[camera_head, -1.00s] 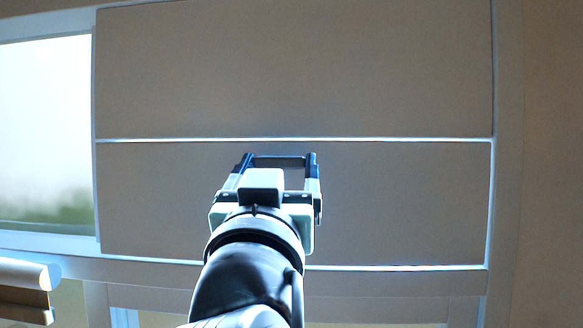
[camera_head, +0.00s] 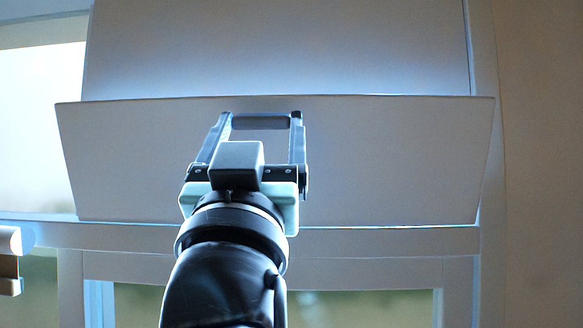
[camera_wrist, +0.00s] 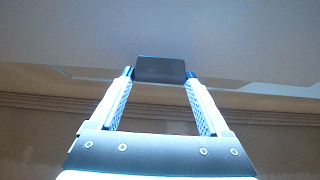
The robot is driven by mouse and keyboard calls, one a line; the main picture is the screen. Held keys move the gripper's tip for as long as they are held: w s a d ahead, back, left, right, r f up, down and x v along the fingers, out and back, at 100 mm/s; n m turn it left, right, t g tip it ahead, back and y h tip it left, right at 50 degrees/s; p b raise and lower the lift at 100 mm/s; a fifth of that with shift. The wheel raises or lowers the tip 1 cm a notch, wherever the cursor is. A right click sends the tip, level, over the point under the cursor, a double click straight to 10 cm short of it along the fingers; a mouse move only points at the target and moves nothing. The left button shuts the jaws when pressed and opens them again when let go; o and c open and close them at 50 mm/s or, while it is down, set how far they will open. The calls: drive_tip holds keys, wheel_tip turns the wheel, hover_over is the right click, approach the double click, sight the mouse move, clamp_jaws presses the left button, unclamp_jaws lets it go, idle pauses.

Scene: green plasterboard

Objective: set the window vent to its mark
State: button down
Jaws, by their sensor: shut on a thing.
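The window vent is a wide grey panel (camera_head: 400,165) in the head view. Its top edge leans out from the frame, and its lower edge meets the sill. My gripper (camera_head: 261,121) is in front of the panel, its fingers on either side of a dark handle (camera_head: 260,123) near the top edge. In the wrist view, the dark handle (camera_wrist: 160,69) sits between the fingertips of my gripper (camera_wrist: 160,74), shut on it. I can make out no mark in either view. My arm hides part of the lower edge.
A fixed grey upper panel (camera_head: 280,45) stands behind and above the vent. A bright window pane (camera_head: 38,130) is at the left, with a white cylinder-ended object (camera_head: 12,240) below it. A plain wall (camera_head: 545,160) is at the right.

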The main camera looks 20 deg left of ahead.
drive_tip(key=shift+s+f+t+b, duration=0.5)
drive_tip(key=shift+f+b, duration=0.25)
drive_tip(key=shift+b, duration=0.1)
drive_tip(key=shift+s+d+f+b, duration=0.25)
drive_tip(key=shift+s+f+b, duration=0.2)
drive_tip(key=shift+b, duration=0.3)
drive_tip(key=shift+w+f, duration=0.1)
drive_tip(key=shift+f, duration=0.05)
drive_tip(key=shift+c, duration=1)
unclamp_jaws()
drive_tip(key=shift+o, duration=1)
